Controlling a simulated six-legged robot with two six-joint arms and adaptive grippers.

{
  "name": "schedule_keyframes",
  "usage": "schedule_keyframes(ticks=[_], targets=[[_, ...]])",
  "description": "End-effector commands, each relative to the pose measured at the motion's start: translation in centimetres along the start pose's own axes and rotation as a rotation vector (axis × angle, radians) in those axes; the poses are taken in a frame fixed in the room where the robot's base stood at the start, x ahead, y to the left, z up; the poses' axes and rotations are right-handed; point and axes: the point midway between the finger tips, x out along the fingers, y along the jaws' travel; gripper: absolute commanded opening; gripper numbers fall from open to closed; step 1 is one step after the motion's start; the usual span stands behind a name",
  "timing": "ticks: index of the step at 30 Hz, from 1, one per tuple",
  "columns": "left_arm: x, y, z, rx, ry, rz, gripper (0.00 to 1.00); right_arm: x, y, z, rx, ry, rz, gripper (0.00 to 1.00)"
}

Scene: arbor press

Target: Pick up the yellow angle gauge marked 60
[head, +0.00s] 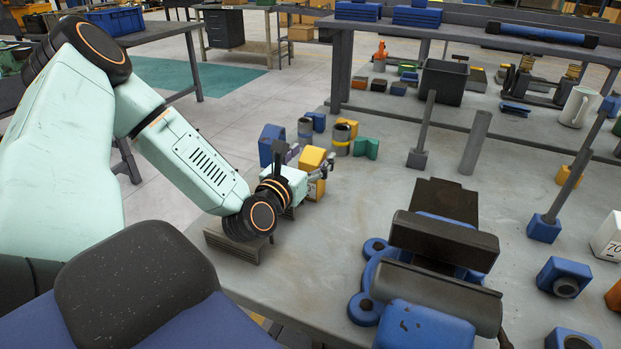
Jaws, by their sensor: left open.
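A yellow block (312,157) stands on the grey bench (400,215), left of the picture's middle, in the head view. It may be the angle gauge, but I cannot read a 60 on it. My right gripper is not in view.
Blue blocks (268,143), a dark cylinder with a yellow band (341,139) and a green block (366,148) stand close behind the gripper. A blue vise-like fixture (421,325) fills the front. Grey upright bars (475,142) stand to the right. Bare bench lies between.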

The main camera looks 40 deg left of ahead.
Motion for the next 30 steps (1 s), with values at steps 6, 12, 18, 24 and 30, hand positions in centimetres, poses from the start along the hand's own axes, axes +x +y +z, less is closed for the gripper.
schedule_keyframes(ticks=[6, 12, 18, 24, 30], targets=[[0.11, -0.03, 0.02, 0.000, 0.001, -0.001, 0.72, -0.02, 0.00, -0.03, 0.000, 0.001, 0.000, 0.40], [0.09, -0.02, 0.02, 0.000, 0.001, -0.001, 0.56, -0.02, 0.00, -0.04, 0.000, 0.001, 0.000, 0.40], [0.08, -0.01, 0.01, 0.000, 0.001, -0.001, 0.39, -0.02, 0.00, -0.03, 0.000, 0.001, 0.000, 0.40], [0.07, -0.02, -0.02, 0.000, 0.002, -0.001, 0.22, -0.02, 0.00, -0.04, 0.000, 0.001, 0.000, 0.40], [0.08, -0.02, 0.03, 0.000, 0.000, -0.001, 0.08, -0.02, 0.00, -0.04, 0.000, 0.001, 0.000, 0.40]])
